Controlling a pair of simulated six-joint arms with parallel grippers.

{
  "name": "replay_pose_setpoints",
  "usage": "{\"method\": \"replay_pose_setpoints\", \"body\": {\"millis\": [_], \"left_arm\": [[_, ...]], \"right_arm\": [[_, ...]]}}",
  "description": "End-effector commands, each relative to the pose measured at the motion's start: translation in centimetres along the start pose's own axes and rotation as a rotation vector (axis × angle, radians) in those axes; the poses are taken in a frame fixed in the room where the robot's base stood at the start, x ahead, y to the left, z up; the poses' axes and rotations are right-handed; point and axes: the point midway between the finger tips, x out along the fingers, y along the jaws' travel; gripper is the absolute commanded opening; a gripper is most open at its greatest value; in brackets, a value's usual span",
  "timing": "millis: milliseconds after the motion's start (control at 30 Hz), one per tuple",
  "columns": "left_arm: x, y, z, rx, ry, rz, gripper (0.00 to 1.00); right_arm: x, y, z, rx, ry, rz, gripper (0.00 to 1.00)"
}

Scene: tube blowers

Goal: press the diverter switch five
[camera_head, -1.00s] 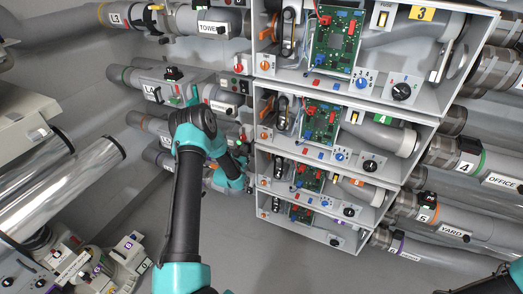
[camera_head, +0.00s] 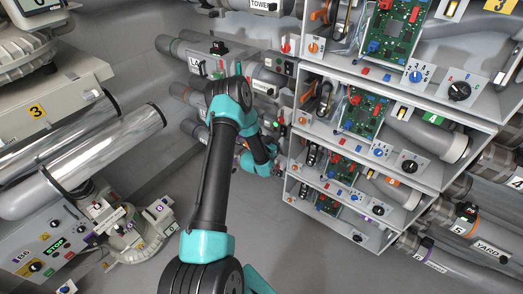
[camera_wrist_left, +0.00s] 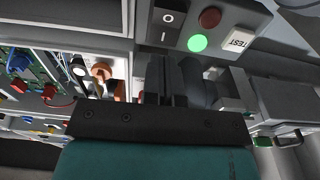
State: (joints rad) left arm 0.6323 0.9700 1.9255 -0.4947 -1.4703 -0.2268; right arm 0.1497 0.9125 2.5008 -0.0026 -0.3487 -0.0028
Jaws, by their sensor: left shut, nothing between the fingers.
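My left gripper (camera_head: 268,163) reaches in beside the left edge of the stacked grey shelf units. In the left wrist view its dark fingers (camera_wrist_left: 174,88) are shut and empty. A pipe labelled 5 (camera_head: 466,212) with an orange ring runs at the right. No switch is readably marked as diverter five. My right gripper is out of view.
The shelf units (camera_head: 388,141) hold green circuit boards, knobs and levers. Grey pipes (camera_head: 172,47) enter from the left, close to my left arm. Bare floor (camera_head: 310,250) shows at bottom centre.

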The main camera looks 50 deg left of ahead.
Motion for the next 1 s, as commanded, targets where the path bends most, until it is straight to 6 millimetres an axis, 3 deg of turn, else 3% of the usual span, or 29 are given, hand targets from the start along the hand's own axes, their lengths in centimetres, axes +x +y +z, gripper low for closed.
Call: {"method": "replay_pose_setpoints", "body": {"millis": [300, 500, 1000], "left_arm": [[-6.5, -0.2, 0.3, -0.002, -0.005, -0.006, 0.00], [-9.1, -0.2, 0.4, -0.001, -0.003, -0.006, 0.00], [-9.7, -0.2, 0.4, -0.001, -0.003, -0.005, 0.00]], "right_arm": [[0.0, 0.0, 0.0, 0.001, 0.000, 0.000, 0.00], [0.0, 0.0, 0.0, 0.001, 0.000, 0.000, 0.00], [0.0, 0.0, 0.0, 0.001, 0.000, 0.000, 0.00]]}}
